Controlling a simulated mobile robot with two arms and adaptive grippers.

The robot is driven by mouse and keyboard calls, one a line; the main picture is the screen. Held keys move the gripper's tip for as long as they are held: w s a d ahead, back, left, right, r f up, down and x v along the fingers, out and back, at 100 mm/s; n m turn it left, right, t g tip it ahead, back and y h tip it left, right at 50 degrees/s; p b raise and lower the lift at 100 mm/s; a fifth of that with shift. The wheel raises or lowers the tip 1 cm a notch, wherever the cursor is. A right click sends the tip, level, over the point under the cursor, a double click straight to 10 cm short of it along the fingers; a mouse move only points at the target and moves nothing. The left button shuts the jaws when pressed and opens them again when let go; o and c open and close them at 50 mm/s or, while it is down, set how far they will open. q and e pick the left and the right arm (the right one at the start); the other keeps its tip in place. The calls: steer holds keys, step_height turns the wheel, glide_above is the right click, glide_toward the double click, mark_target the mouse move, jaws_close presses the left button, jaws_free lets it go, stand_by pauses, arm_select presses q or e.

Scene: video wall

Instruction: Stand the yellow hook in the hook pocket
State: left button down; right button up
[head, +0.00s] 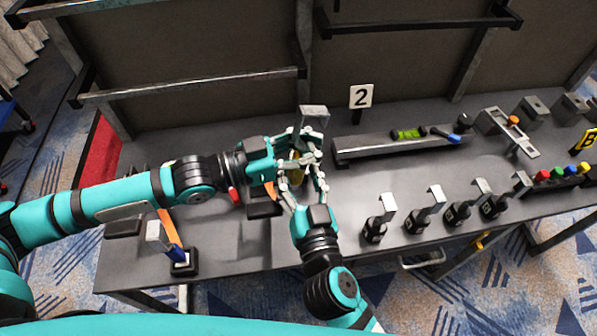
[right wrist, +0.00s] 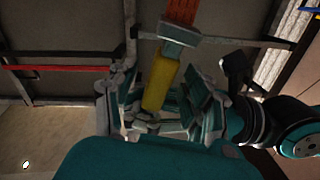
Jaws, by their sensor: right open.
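The yellow hook (head: 298,172) is upright above the bench between my two grippers, its grey metal end (head: 313,114) at the top. My left gripper (head: 308,147) has its fingers around the handle and seems to hold it. My right gripper (head: 303,186) is open just below, its fingers around the lower handle. In the right wrist view the yellow handle (right wrist: 160,80) stands between the open fingers (right wrist: 155,118); contact is unclear. A dark pocket (head: 263,206) sits on the bench below, partly hidden by my left gripper.
A blue-handled hook (head: 174,250) stands in a black pocket at the front left. Another black base (head: 123,226) lies further left. Several grey hooks in black holders (head: 376,228) line the front right.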

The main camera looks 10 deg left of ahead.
steer(key=shift+w, duration=0.15)
jaws_close()
arm_select(q)
steer(key=c, duration=1.3)
jaws_free()
steer(key=shift+c, duration=0.2)
steer(key=shift+a, duration=0.1)
